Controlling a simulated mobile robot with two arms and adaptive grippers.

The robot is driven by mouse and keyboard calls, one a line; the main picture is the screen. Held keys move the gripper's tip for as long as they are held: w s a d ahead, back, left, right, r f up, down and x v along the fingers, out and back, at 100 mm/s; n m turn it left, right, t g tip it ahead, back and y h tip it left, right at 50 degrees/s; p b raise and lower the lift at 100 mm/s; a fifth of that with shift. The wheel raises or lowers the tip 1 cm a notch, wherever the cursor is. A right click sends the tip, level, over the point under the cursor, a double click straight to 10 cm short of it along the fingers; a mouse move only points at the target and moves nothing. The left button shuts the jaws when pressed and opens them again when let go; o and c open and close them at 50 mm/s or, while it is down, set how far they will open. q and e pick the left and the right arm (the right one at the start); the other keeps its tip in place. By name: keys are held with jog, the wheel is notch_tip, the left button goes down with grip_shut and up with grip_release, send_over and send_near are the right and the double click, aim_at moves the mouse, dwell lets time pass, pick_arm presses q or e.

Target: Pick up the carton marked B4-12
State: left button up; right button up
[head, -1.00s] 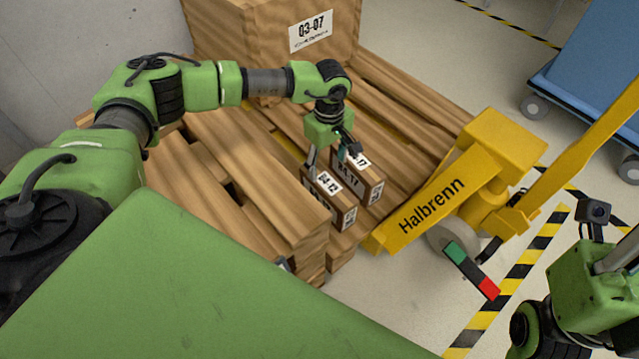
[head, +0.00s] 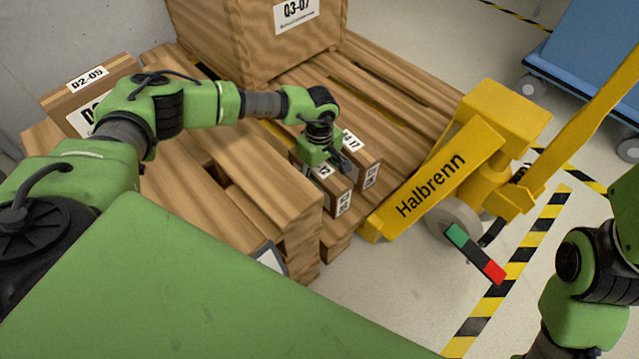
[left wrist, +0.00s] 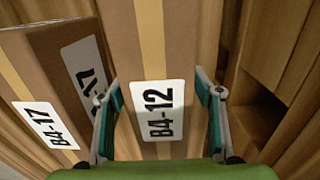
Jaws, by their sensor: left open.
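The carton marked B4-12 (head: 329,183) is a small brown box standing among the wooden pallets, partly hidden by my left gripper in the head view. In the left wrist view the B4-12 carton (left wrist: 150,60) has its label facing the camera. My left gripper (left wrist: 162,92) is open, with one finger on each side of this carton. I cannot tell whether the fingers touch it. A similar carton marked B4-17 (head: 366,165) stands close beside it, and it also shows left of the fingers in the left wrist view (left wrist: 45,75). My right gripper is out of view.
Pallet boards (head: 235,200) lie left of the cartons. A large 03-07 box (head: 245,45) stands behind, and a 02-05 box (head: 75,105) at the left. A yellow Halbrenn pallet truck (head: 430,190) is close on the right. A blue cart (head: 590,50) stands far right.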

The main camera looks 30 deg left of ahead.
pick_arm(q)
jog(key=shift+f, duration=0.2)
jog(key=c, duration=1.4)
grip_shut()
jog(key=shift+r, duration=0.15)
